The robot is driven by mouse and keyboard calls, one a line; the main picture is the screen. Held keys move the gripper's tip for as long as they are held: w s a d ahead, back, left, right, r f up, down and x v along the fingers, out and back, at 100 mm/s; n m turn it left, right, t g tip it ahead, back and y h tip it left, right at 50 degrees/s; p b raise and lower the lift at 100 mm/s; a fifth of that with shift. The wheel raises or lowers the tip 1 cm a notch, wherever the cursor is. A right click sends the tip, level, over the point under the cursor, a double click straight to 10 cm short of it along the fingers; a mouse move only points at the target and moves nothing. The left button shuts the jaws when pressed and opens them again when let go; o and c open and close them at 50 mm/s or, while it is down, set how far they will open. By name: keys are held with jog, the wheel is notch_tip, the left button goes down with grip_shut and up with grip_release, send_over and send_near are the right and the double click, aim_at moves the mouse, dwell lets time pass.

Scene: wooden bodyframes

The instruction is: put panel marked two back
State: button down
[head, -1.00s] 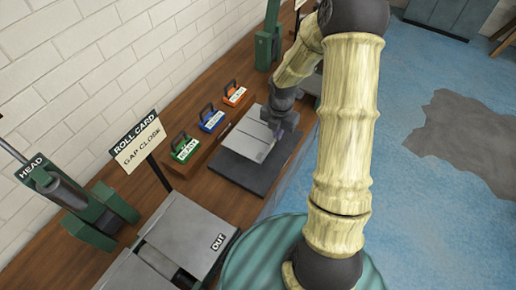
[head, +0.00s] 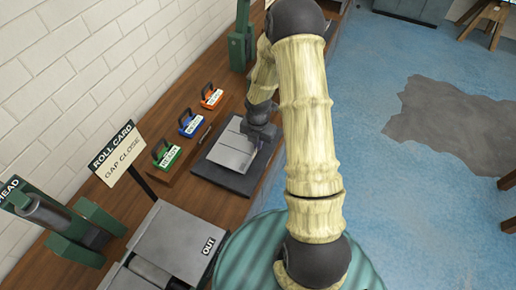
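A light grey panel (head: 228,158) lies flat on a dark grey base plate (head: 213,174) on the wooden bench. A seam or edge crosses the pale surface, and I cannot tell whether it is one piece or two. No "two" mark is readable on it. My gripper (head: 256,137) is at the right side of the pale panel, low over the plate. It is dark and small in the head view, and its fingertips are not clear. I cannot tell whether it touches or grips the panel.
Green (head: 166,154), blue (head: 191,124) and orange (head: 211,96) handled blocks with labels stand left of the plate. A roll card sign (head: 119,155) and a grey machine marked OUT (head: 178,243) are nearer. Blue floor (head: 390,200) is open at right.

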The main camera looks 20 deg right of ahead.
notch_tip(320, 180, down, 4)
jog(key=shift+r, duration=0.2)
jog(key=shift+s+r, duration=0.1)
jog(key=c, duration=2.1)
grip_release()
jog(key=shift+a+f, duration=0.1)
jog(key=shift+f, duration=0.1)
jog(key=o, duration=0.4)
jog(key=shift+r, duration=0.1)
jog(key=shift+r, duration=0.15)
notch_tip(320, 180, up, 12)
jog(key=shift+f+b, duration=0.1)
jog(key=shift+b, duration=0.25)
